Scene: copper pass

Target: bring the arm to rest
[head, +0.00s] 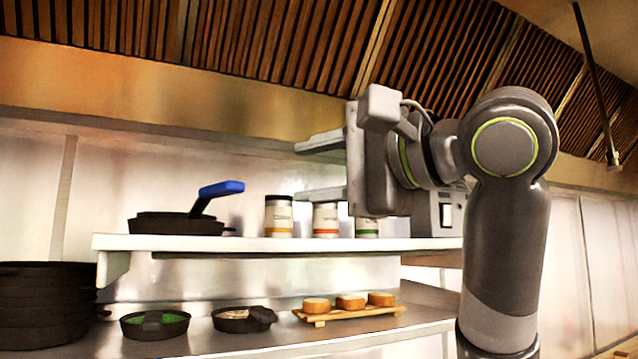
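My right arm (510,235) rises along the right side of the head view and bends left at its top joint. My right gripper (312,168) points left, in front of the back wall and above the white shelf. Its two flat fingers stand apart, one above the other, with nothing between them. The gripper and wrist hide part of the shelf's right end and what stands there. My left gripper is not in view.
The white shelf (300,244) holds a black pan with a blue handle (185,221), jars (279,216) and a grey box (447,215). Below are small black pans (155,324) and a wooden board (350,316) with round pieces. Dark stacked pans (45,305) stand left.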

